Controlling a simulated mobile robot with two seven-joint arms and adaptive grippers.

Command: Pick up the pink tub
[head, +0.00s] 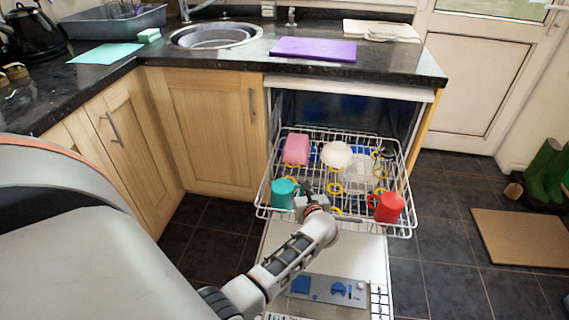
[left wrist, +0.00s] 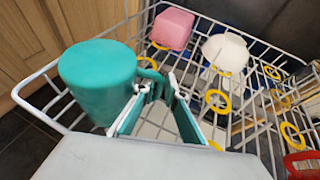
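The pink tub (head: 296,149) stands at the back left of the pulled-out white dish rack (head: 262,206). It also shows at the top of the left wrist view (left wrist: 172,28), apart from my gripper. My left gripper (head: 308,192) is over the front of the rack, nearer than the tub. In the left wrist view its fingers (left wrist: 158,84) are apart, with the handle of a teal mug (left wrist: 95,80) at their tips. I cannot tell whether they touch the handle. The mug stands at the rack's front left. My right gripper is not in view.
A white bowl (head: 337,155) sits right of the tub, and a red mug (head: 388,208) at the rack's front right. Yellow rings (head: 336,188) lie along the rack's tines. The dark counter (head: 228,54) overhangs behind. The open dishwasher door (head: 345,262) lies below the rack.

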